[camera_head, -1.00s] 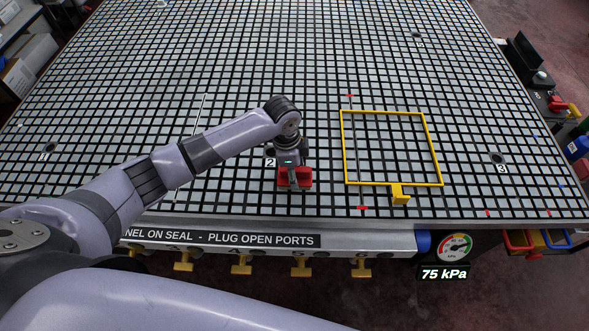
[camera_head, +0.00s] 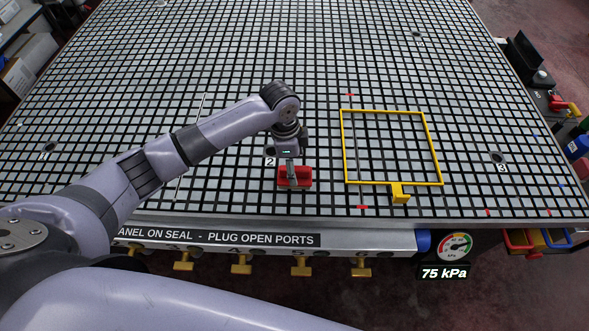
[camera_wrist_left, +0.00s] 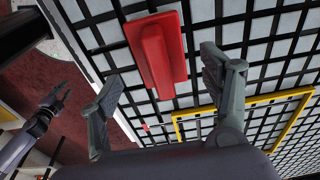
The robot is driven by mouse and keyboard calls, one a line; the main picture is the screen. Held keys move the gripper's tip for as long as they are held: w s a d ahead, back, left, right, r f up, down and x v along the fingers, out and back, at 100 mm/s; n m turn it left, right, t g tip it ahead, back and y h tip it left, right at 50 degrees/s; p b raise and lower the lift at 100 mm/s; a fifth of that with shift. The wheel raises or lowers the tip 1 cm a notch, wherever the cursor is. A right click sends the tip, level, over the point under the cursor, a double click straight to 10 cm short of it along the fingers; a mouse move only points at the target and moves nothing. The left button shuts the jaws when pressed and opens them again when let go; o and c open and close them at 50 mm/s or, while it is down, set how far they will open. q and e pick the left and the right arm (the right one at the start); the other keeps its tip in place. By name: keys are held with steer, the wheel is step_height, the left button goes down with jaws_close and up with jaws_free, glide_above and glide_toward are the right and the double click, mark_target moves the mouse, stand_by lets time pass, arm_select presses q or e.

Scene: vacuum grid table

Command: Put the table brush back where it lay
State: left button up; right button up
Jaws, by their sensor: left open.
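The table brush looks like a red block with a raised grip (camera_head: 300,183). It lies flat on the grid table near the front edge, left of the yellow frame. It also shows in the left wrist view (camera_wrist_left: 155,55). My left gripper (camera_head: 291,172) is open over the brush. In the left wrist view its fingers (camera_wrist_left: 164,72) are spread and empty, with the brush beyond the tips. My right gripper (camera_wrist_left: 55,100) shows small at the left of the left wrist view; its jaws are too small to judge.
A yellow frame (camera_head: 342,145) lies on the grid table (camera_head: 240,75) right of the brush. Yellow valve handles (camera_head: 301,270) line the front edge. The gauge (camera_head: 456,247) reads 75 kPa. Far grid is mostly clear.

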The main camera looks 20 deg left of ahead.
arm_select(q)
step_height(320, 180, up, 10)
steer(key=a+b, duration=0.1)
steer(key=shift+s+f, duration=0.15)
steer(key=shift+f, duration=0.05)
stand_by(0.4)
